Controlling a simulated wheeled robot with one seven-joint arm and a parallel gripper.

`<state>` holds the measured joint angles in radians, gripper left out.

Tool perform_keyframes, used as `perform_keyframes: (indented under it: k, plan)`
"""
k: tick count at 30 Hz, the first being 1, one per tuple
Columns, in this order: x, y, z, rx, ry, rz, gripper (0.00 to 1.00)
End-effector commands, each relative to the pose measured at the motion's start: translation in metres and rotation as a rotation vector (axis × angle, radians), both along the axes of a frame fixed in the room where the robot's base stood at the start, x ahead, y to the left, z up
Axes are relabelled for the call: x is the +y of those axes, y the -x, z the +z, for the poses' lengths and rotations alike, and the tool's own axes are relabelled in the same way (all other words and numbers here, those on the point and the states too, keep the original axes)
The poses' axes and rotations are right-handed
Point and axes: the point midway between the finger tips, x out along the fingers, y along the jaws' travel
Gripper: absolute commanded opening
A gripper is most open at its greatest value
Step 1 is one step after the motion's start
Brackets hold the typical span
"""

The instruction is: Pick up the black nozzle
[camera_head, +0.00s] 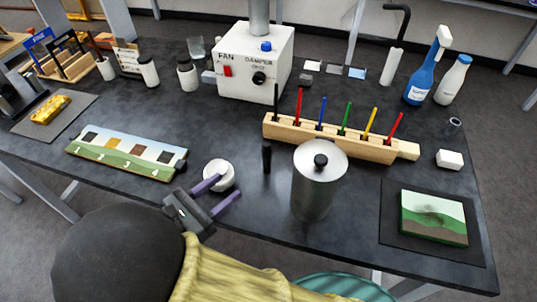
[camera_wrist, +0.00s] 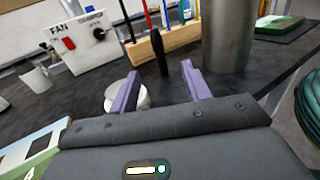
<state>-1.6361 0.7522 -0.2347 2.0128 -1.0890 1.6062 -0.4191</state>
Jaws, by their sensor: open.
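A slim black upright piece, apparently the black nozzle (camera_head: 266,157), stands on the dark table between a white round jar (camera_head: 219,174) and a metal canister (camera_head: 319,182). In the wrist view the black nozzle (camera_wrist: 161,53) stands beyond the fingertips, between their lines and a little left of the canister (camera_wrist: 228,38). My gripper (camera_head: 228,187) is open and empty, with purple fingers, to the left of and nearer than the nozzle. In the wrist view my gripper (camera_wrist: 160,68) has its left finger in front of the white jar (camera_wrist: 143,99).
A wooden rack (camera_head: 287,132) with several coloured sticks stands behind the nozzle. The white fan box (camera_head: 254,75) is farther back. A landscape strip (camera_head: 127,155) lies at left and a green painted block (camera_head: 433,217) at right. Bare table shows left of the nozzle and behind the jar.

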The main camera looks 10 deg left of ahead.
Motion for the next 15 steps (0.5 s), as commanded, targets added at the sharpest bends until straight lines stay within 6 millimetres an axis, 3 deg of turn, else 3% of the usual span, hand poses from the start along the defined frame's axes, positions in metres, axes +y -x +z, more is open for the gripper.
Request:
perform_keyframes:
  k: [10, 15]
  plan:
    - [0.006, 0.007, 0.001, -0.003, 0.002, 0.024, 0.48]
    - [-0.003, -0.008, 0.001, -0.003, 0.002, 0.021, 0.48]
